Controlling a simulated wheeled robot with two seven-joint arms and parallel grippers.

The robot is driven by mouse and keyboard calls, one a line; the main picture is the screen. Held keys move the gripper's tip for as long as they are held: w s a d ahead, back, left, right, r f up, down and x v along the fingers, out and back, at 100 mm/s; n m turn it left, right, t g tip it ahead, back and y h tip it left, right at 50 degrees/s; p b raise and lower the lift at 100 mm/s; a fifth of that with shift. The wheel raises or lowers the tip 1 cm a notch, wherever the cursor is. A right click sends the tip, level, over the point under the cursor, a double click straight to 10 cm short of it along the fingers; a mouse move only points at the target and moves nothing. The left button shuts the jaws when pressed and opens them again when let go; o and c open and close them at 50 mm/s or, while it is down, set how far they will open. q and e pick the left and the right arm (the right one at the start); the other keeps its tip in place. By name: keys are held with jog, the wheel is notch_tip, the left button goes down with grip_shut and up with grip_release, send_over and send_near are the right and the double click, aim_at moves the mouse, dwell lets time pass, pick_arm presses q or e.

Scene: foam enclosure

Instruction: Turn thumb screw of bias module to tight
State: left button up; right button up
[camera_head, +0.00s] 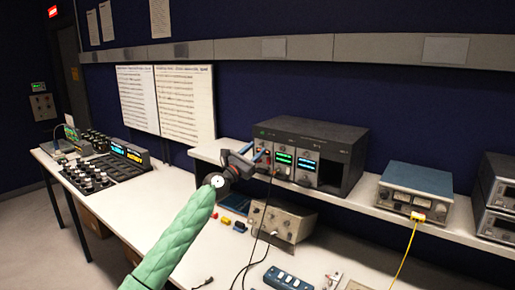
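A dark rack case (345,150) stands on the raised shelf, with several modules in its left part and an empty bay at its right. One module has a green display (283,158) and one a blue display (307,165). The leftmost module (264,143) shows small red lights and is partly hidden by my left gripper. I cannot tell which one is the bias module, and its thumb screw is too small to make out. My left gripper (262,164) is at the front of the leftmost module; its fingertips are too small to tell open from shut. My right gripper is out of view.
A blue-grey meter box (414,187) with a yellow cable sits right on the shelf. Below are a beige instrument (283,220), black cables, and a blue power strip (288,278). A mixing console (103,170) stands on the left table. The left table's middle is clear.

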pick_arm(q)
jog(key=shift+x, duration=0.9)
jog(key=shift+w, duration=0.1)
grip_shut()
